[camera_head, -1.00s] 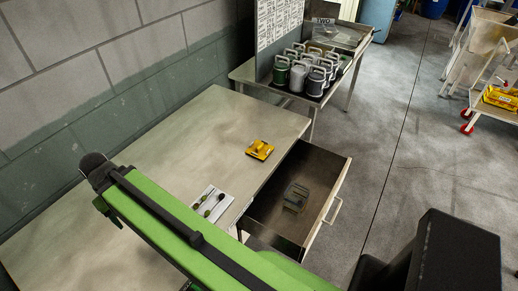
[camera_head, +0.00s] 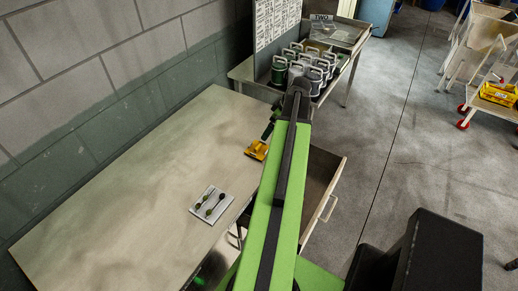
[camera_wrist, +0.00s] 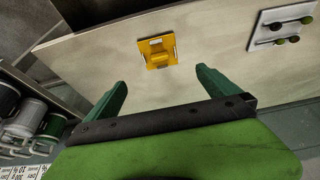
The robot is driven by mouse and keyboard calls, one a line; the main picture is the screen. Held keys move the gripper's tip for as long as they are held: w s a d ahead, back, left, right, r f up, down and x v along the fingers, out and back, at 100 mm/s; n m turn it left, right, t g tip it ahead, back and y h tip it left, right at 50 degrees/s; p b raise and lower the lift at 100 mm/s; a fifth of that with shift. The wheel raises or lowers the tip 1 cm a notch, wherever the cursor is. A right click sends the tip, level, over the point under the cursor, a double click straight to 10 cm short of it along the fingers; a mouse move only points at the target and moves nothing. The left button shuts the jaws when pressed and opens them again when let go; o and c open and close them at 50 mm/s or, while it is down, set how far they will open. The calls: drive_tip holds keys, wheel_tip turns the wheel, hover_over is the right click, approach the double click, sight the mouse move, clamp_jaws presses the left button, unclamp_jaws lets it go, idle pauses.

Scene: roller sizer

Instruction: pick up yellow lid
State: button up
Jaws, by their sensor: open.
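The yellow lid (camera_head: 256,150) lies on the pale tabletop (camera_head: 130,190), near the table's edge on the drawer side. In the wrist view the yellow lid (camera_wrist: 157,52) shows a raised handle and lies beyond the fingertips, between their directions. My gripper (camera_wrist: 160,80) is open with two green fingers spread apart and nothing between them. In the head view my green arm stretches over the drawer and partly hides it. The gripper's green fingers (camera_head: 270,125) show in part beside the arm's end, close to the lid and apart from it.
An open drawer (camera_head: 322,180) juts from the table beside the lid. A white plate with dark knobs (camera_head: 211,204) lies on the tabletop. Several handled canisters (camera_head: 310,66) stand on a second table behind. A grey block wall (camera_head: 90,80) borders the table's left.

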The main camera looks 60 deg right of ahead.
drive_tip(key=b, duration=1.1)
approach(258, 146)
drive_tip(key=x, duration=0.3)
drive_tip(key=s+x, duration=0.1)
drive_tip(key=x, duration=0.1)
drive_tip(key=shift+w+a+f, duration=0.1)
drive_tip(key=shift+f, duration=0.1)
drive_tip(key=shift+w+f, duration=0.1)
drive_tip(key=shift+w, duration=0.05)
drive_tip(key=b+x, duration=0.5)
drive_tip(key=shift+w+d, duration=0.2)
drive_tip(key=c, duration=1.1)
